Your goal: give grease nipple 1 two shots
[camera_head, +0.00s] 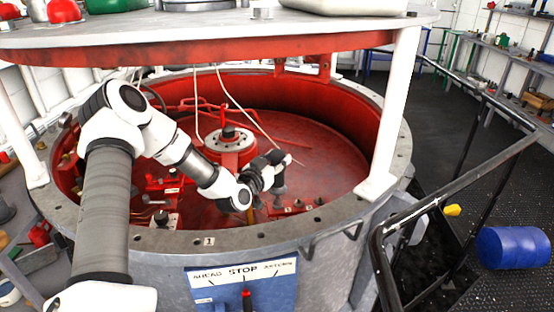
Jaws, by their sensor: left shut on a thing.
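My left arm reaches in from the left over the rim of the red round well. My left gripper (270,170) is low inside the well, right of the centre hub, shut on a dark upright tool (280,184). The fingers hide part of the tool, so I cannot tell its full shape. Its lower end is close to a small fitting by a number plate (293,209), whose digit is too small to read surely. A plate marked 1 (208,240) is on the grey front rim. I cannot make out which small fitting is nipple 1. My right gripper is not in view.
The red hub (230,150) stands mid-well, with thin pale lines hanging near it. A round top plate (270,47) on white posts (392,115) overhangs the well. A blue AHEAD STOP ASTERN panel (243,285) is in front. Black railing (455,190) and a blue drum (513,247) are right.

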